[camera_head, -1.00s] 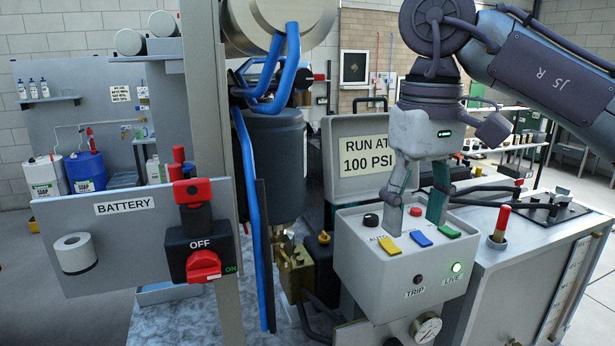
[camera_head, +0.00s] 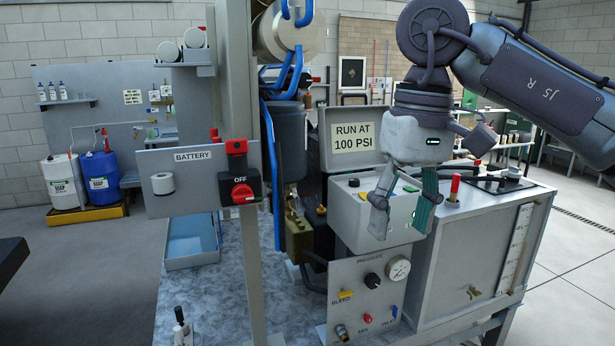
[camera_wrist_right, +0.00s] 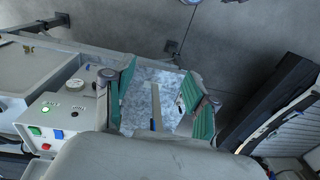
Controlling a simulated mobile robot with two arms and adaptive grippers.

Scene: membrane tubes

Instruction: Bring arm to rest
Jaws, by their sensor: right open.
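My right gripper (camera_head: 401,222) hangs from its arm in front of the pale control box (camera_head: 350,211). Its fingers are spread and point down, with nothing between them. They hide much of the box's front and top in the head view. In the wrist view the green-padded fingers of the right gripper (camera_wrist_right: 161,103) stand apart over a mottled grey surface. The control box (camera_wrist_right: 60,112) lies left of them there, with green, blue and red buttons and a lit green lamp. My left gripper is in neither view.
A sign (camera_head: 353,136) reading "RUN AT 100 PSI" stands behind the box. A pressure panel (camera_head: 345,305) with a gauge is below. A battery panel (camera_head: 205,180) with a red switch at OFF (camera_head: 243,193) is left, by a grey post. Open floor (camera_head: 570,260) lies right.

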